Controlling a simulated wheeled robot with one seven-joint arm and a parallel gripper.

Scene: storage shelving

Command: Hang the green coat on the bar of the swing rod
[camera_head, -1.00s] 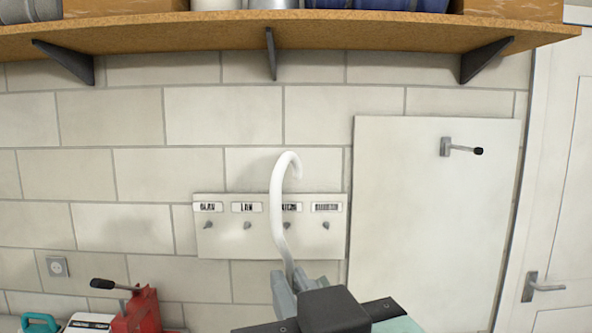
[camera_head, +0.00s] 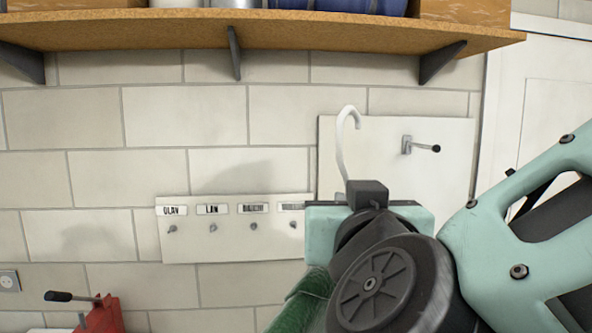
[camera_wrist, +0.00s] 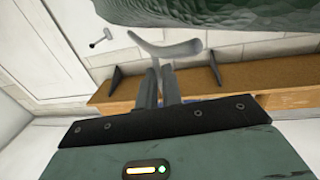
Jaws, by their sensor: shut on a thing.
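The swing rod (camera_head: 420,146) is a short grey bar with a black tip on a white panel; it also shows small at upper left in the wrist view (camera_wrist: 103,38). My gripper (camera_wrist: 163,85) is shut on the white coat hanger (camera_wrist: 165,47). In the head view, the hanger's hook (camera_head: 341,140) stands up just left of the rod in the picture, apart from it. The green coat (camera_wrist: 210,14) hangs from the hanger, and part shows below my arm in the head view (camera_head: 300,305). My wrist and arm hide the fingers and most of the coat there.
A brown shelf (camera_head: 200,37) on dark brackets runs above the hook. A label board with several small pegs (camera_head: 235,240) is on the wall at left. A white door (camera_head: 555,110) is at right. A red tool (camera_head: 103,317) stands at lower left.

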